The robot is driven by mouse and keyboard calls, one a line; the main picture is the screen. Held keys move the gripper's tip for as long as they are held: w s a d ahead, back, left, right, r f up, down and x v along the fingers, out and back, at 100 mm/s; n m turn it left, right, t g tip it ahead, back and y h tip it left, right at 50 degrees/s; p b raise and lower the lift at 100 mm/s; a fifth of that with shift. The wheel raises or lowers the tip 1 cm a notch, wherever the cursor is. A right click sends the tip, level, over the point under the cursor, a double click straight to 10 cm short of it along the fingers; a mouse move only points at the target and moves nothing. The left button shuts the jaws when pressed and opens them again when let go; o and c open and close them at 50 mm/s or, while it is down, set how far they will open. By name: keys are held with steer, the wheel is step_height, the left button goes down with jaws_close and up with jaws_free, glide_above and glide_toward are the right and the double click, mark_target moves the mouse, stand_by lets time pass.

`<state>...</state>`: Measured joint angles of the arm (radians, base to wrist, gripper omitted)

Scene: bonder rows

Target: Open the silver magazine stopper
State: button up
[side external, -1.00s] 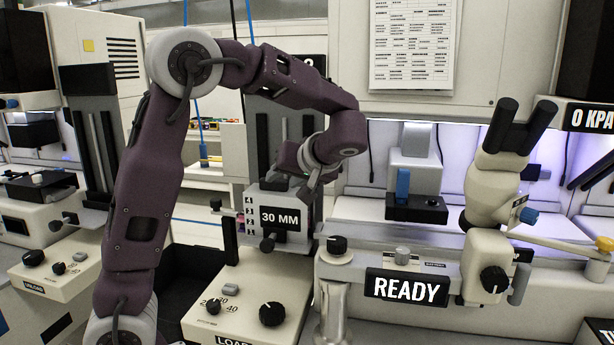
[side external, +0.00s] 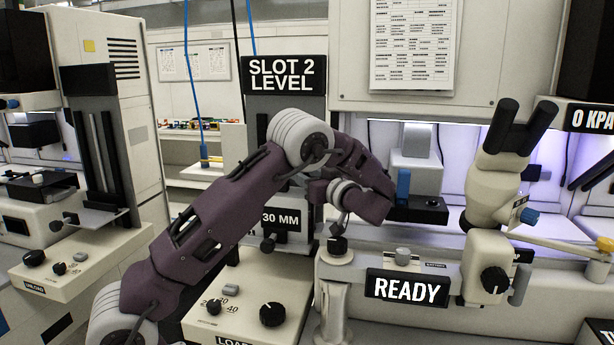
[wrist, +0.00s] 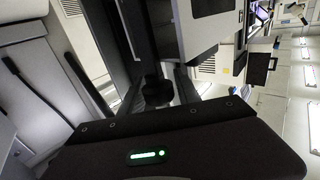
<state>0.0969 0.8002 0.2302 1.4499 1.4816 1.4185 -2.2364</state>
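I cannot pick out a silver magazine stopper for sure in either view. The loader block with the 30 MM label (side external: 281,219) stands at centre, and my arm covers its left and upper parts. A black knob (side external: 267,244) sits low on its front. My gripper (side external: 341,216) hangs below my bent wrist, right of the label and above the black knob (side external: 337,245) on the bench corner. My forearm and wrist largely hide its fingers. In the wrist view, the dark gripper body with a green light fills the bottom, and a round black knob (wrist: 157,90) shows just beyond it.
A SLOT 2 LEVEL sign (side external: 286,75) stands above the loader. The cream control box (side external: 247,305) with dials is below. The READY sign (side external: 406,288) and the microscope (side external: 493,190) are at the right. The unload station (side external: 70,255) is at the left.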

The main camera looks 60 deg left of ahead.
jaws_close()
stand_by(1.4)
